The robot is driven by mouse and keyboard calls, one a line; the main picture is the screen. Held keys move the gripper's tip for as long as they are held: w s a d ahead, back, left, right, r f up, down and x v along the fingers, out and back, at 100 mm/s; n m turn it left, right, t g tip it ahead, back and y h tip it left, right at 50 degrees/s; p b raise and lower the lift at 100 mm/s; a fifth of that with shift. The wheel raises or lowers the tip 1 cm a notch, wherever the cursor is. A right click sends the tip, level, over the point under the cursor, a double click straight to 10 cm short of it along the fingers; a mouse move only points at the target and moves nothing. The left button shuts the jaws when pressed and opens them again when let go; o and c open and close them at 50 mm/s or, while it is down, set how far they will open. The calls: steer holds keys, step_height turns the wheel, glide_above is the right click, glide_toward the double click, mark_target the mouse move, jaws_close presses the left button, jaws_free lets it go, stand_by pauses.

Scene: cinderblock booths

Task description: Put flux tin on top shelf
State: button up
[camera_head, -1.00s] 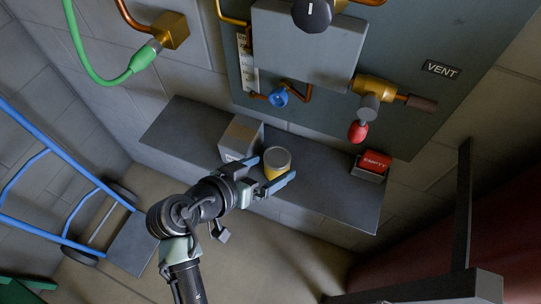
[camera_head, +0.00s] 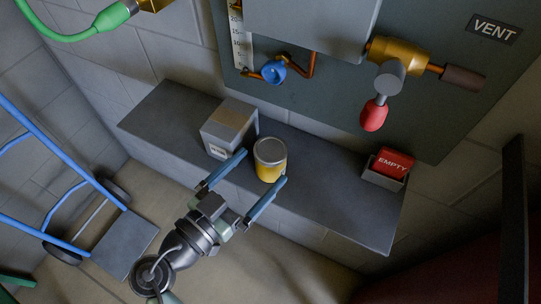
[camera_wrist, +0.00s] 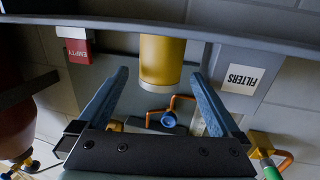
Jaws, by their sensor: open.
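A yellow tin with a grey lid (camera_head: 270,162), likely the flux tin, stands upright on a dark grey shelf (camera_head: 325,190). No lettering on it shows. My gripper (camera_head: 262,167) is open at the shelf's front edge, with one blue finger on each side of the tin's front. In the wrist view, which is upside down, the tin (camera_wrist: 162,62) appears centred between the open fingers (camera_wrist: 162,82), with gaps on both sides. I cannot tell how far the fingertips reach past its front. Only this one shelf is in view.
A grey box labelled FILTERS (camera_wrist: 241,75) stands close left of the tin in the head view. A red EMPTY card in a holder (camera_head: 392,165) sits at the shelf's right end. Valves and a red handle (camera_head: 374,114) project above. A blue hand truck (camera_head: 75,200) stands left.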

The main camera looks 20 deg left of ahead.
mark_target(281, 147)
steer(key=x, duration=0.2)
steer(key=p+x, duration=0.1)
steer(key=x, duration=0.5)
steer(key=shift+f, duration=0.25)
jaws_close()
